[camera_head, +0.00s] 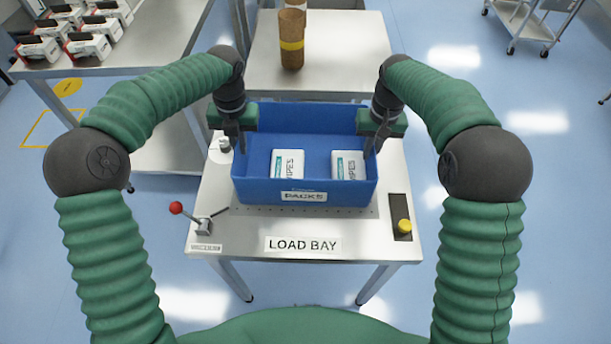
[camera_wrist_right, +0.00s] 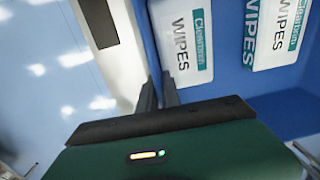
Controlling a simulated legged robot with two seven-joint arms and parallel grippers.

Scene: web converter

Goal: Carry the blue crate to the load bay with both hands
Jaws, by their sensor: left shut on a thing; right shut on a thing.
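The blue crate (camera_head: 256,190), with a "PACKS" label on its front, is at the load bay table (camera_head: 330,222), over the surface behind the "LOAD BAY" sign (camera_head: 303,244). Whether it rests on the table or hangs just above it I cannot tell. Two white wipes packs (camera_head: 288,163) lie inside. My left gripper (camera_head: 240,146) is shut on the crate's left wall. My right gripper (camera_head: 372,150) is shut on its right wall. In the right wrist view the right fingers (camera_wrist_right: 160,95) straddle the blue wall (camera_wrist_right: 153,45), beside the packs (camera_wrist_right: 185,45).
A lever with a red knob (camera_head: 176,208) stands at the table's front left. A yellow button (camera_head: 404,226) is at the front right. Brown rolls (camera_head: 291,40) stand on a table behind. White packs (camera_head: 88,46) sit on a bench at the upper left.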

